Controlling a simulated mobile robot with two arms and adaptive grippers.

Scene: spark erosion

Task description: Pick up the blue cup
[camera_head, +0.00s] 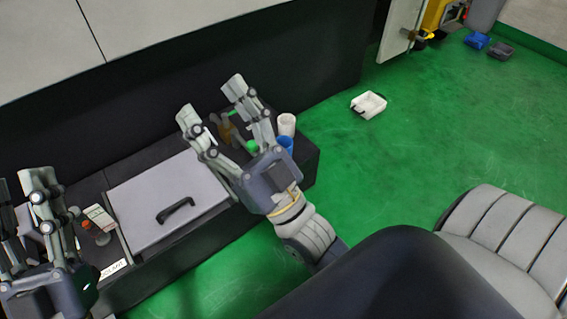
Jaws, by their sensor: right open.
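The blue cup (286,144) stands at the right end of a low black bench, partly hidden behind my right gripper. A white cup (287,124) stands just behind it. My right gripper (211,97) is open, its two fingers spread over the bench to the left of the blue cup. My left gripper (30,178) is at the lower left, over the left end of the bench. Its fingers look apart and hold nothing that I can see.
A grey lid with a black handle (175,210) covers the middle of the bench (185,247). Brown and green items (228,130) lie near the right gripper's fingers. A small red-topped item (88,225) is by the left gripper. A white tray (369,105) lies on the open green floor.

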